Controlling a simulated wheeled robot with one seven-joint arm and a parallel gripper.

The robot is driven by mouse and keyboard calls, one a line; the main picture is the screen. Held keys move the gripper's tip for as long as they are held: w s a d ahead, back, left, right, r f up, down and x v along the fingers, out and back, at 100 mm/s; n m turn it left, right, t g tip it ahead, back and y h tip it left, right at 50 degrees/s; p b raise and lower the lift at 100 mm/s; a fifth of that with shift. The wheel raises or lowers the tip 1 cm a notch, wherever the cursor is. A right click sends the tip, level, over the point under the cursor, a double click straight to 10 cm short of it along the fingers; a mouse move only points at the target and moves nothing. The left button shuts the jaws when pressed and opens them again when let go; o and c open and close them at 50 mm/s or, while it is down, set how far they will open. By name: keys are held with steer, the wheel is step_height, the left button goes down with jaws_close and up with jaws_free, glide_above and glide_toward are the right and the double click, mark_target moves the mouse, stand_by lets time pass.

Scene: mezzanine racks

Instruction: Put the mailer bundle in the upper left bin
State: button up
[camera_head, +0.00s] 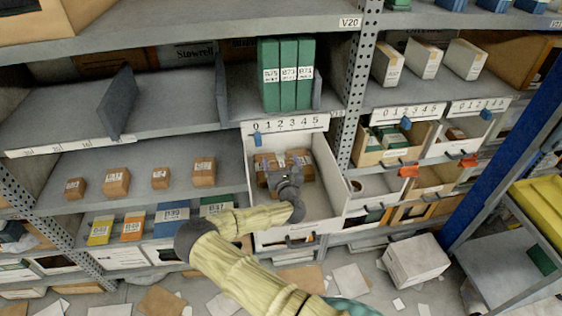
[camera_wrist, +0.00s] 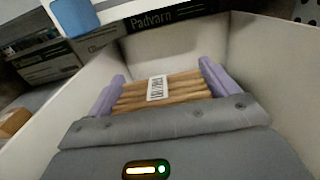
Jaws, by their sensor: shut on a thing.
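The mailer bundle (camera_wrist: 135,95) is a stack of brown mailers with a white label. In the head view the bundle (camera_head: 304,172) shows partly behind my gripper (camera_head: 285,168), inside an open white bin (camera_head: 325,205) at the centre. In the wrist view the purple fingers of my gripper (camera_wrist: 163,82) are on either side of the bundle and shut on it. The white walls of the bin (camera_wrist: 268,70) rise around the bundle and gripper. I cannot tell whether the bundle touches the bin floor.
Green binders (camera_head: 286,75) stand on the shelf just above the bin. A perforated rack post (camera_head: 359,90) stands to its right, with more bins (camera_head: 400,150) beyond. Small brown boxes (camera_head: 116,182) sit on the shelf to the left. A white box (camera_head: 415,260) and papers lie on the floor.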

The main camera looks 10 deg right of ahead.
steer(key=shift+s+f, duration=0.15)
steer(key=shift+f, duration=0.2)
steer(key=shift+f, duration=0.2)
steer(key=o, duration=1.1)
steer(key=shift+r, duration=0.2)
steer(key=shift+s, duration=0.1)
steer(key=s+b, duration=0.3)
steer(key=s, duration=0.8)
steer(key=shift+s+b, duration=0.3)
steer(key=shift+s, duration=0.1)
